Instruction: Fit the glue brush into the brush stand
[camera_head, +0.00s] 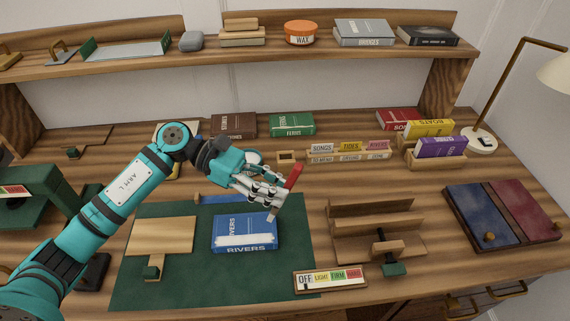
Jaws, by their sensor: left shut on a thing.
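The glue brush (294,176) has a red handle and a pale lower end. My left gripper (275,193) is shut on it, and the brush is tilted, its red end up to the right and its pale end down over the blue RIVERS book (236,231). The fingers hide its middle part. A small wooden block with a dark opening (287,156), which looks like the brush stand, sits on the desk behind the gripper, apart from the brush. I see nothing in its opening. My right gripper is not in view.
A green mat (180,282) lies under the book. A wooden rack of labelled cards (348,155) is right of the block. A stepped wooden holder with a clamp (375,225) and an OFF/LIGHT/FIRM sign (330,279) are at front right. A raised shelf (240,58) runs along the back.

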